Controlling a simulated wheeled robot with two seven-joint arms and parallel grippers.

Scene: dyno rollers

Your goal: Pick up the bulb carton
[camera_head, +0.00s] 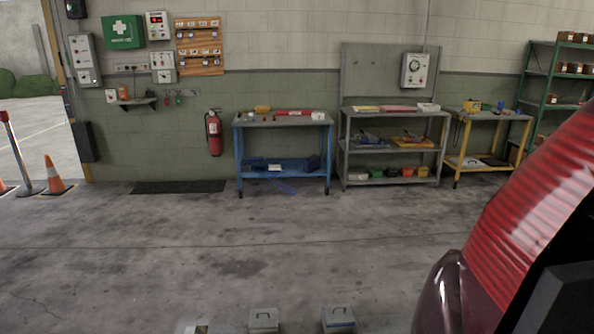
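I cannot single out the bulb carton for sure, because the small goods are far off. A small white box (318,115) stands at the right end of the blue workbench's top, and its label is too small to read. Small brown boxes (574,68) stand on the green shelf rack at the far right. Neither my left nor my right gripper shows clearly in this view, and no fingertips can be made out.
The blue workbench (283,121), grey workbench (392,180) and yellow workbench (488,116) line the back wall, left of the green rack (538,73). A red car part (530,190) blocks the right foreground. A cone (53,176) stands left. The middle floor (240,235) is clear.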

